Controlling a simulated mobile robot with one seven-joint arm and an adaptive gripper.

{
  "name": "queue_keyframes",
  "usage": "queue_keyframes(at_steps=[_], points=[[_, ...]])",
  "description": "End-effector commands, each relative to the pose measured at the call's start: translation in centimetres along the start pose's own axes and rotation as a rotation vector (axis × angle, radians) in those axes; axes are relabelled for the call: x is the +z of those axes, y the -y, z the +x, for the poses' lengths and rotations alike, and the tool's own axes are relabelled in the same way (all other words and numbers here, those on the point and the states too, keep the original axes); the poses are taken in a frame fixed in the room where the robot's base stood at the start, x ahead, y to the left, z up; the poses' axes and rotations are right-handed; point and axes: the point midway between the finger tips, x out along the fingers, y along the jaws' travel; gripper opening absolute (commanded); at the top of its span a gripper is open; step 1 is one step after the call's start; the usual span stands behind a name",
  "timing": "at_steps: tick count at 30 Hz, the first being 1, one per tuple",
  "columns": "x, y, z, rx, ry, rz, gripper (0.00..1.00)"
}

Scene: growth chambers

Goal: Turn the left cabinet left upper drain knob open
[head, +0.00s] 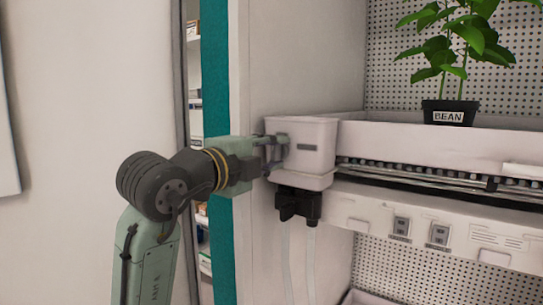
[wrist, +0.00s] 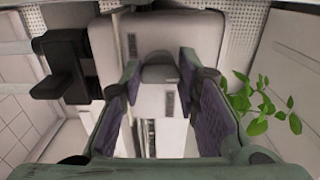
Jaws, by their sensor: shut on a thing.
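A white drain box (head: 315,130) sits at the left end of the upper shelf in the cabinet. My gripper (head: 278,150) reaches in from the left, its fingers against the left side of this box. In the wrist view my gripper (wrist: 158,82) has its two fingers closed around a small grey knob (wrist: 160,73) on the white box (wrist: 172,35). The fingers hide the knob's sides, and its turn angle is hard to tell. In the head view the gripper hides the knob.
A black valve block (head: 298,205) with hoses hangs under the box, and shows at the left of the wrist view (wrist: 62,65). A potted bean plant (head: 448,112) stands on the shelf. A cabinet side wall (head: 285,60) rises behind the box.

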Motion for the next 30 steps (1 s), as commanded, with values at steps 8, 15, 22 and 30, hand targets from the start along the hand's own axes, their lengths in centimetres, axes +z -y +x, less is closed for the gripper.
queue_keyframes(at_steps=[8,15,22,30], points=[[-0.15,-0.03,0.01,0.001,-0.003,0.008,0.01],[-0.13,-0.04,0.02,0.002,-0.002,0.007,0.36],[-0.06,-0.03,0.01,0.001,-0.001,0.005,0.49],[-0.01,-0.02,-0.11,0.001,0.000,0.005,0.49]])
